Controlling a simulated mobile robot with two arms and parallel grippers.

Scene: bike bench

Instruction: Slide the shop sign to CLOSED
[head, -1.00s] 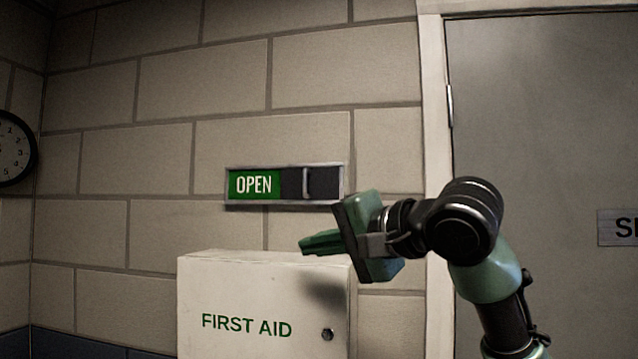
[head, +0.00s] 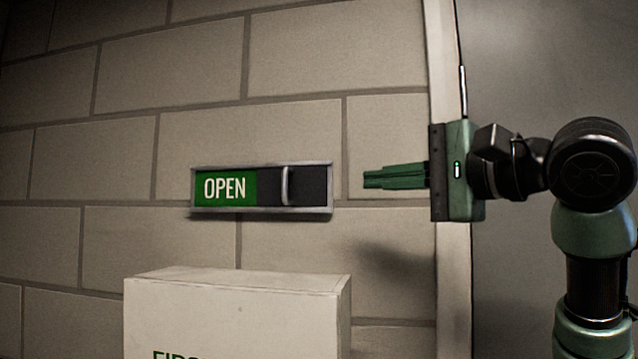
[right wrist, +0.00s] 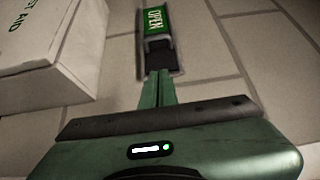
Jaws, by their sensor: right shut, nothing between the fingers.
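The shop sign (head: 325,190) is a grey-framed slider on the block wall. Its green panel reads OPEN (head: 225,188) at the left, with a dark panel to the right. A light upright handle (head: 285,186) stands on the dark part, right of the green panel. My right gripper (head: 366,180) is shut and empty, to the right of the sign at about its height, fingers pointing left, apart from the handle in the head view. In the right wrist view the sign (right wrist: 176,50) lies beyond the shut fingertips (right wrist: 158,76). My left gripper is not in view.
A white first aid box (head: 235,305) juts out from the wall below the sign; it also shows at the left in the right wrist view (right wrist: 60,50). A door frame (head: 447,60) and grey door (head: 550,60) are at the right. The wall above the sign is clear.

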